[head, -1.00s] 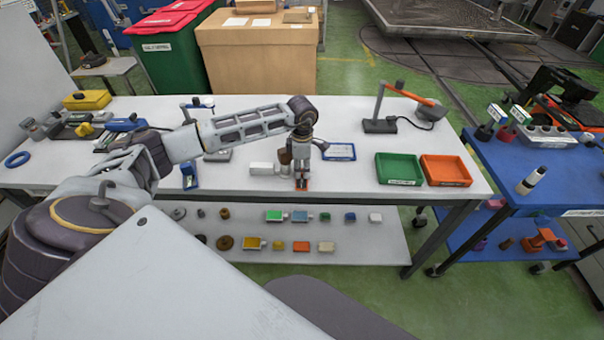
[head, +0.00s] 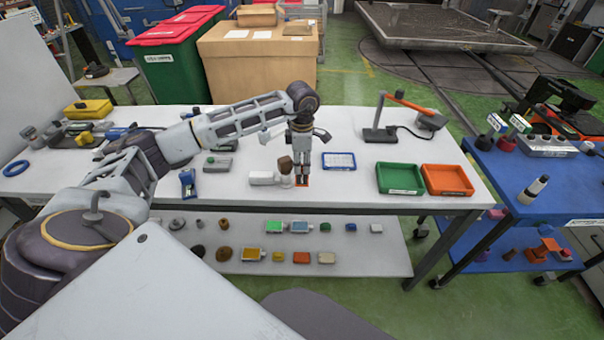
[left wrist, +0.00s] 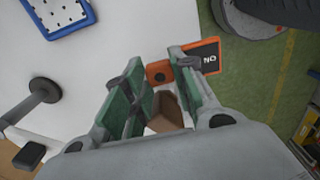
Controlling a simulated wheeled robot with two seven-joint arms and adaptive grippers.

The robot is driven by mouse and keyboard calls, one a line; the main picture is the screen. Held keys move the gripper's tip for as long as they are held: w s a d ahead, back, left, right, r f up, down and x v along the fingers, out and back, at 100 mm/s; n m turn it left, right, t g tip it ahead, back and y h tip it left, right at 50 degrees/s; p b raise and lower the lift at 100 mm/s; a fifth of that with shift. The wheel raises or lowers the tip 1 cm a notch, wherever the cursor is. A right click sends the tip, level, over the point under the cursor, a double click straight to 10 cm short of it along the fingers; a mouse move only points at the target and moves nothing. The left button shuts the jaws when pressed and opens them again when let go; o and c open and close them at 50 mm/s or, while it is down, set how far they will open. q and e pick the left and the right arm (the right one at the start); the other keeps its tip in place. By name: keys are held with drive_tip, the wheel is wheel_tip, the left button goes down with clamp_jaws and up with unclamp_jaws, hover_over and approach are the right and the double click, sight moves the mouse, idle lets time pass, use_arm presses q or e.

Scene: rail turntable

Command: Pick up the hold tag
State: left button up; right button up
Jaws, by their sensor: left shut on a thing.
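The hold tag is a small orange tag with a black label; in the left wrist view the tag (left wrist: 160,73) sits between my left fingers, its "NO" label sticking out to the right. In the head view the tag (head: 302,184) is a small orange patch at the fingertips, near the front edge of the white table (head: 345,195). My left gripper (head: 302,178) points down and is shut on the tag; its fingers also show in the left wrist view (left wrist: 155,72). I cannot tell how far the tag is above the table. My right gripper is not in view.
A brush (head: 264,178) with a white handle and brown head lies just left of the gripper. A blue-framed tray (head: 339,161) lies to the right, then green (head: 399,192) and orange (head: 447,193) bins. A lamp (head: 381,134) stands behind them.

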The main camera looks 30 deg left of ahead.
sight(302, 166)
use_arm(q)
drive_tip(key=shift+r, duration=1.55)
drive_tip(key=shift+w+r, duration=0.1)
drive_tip(key=shift+w, duration=0.05)
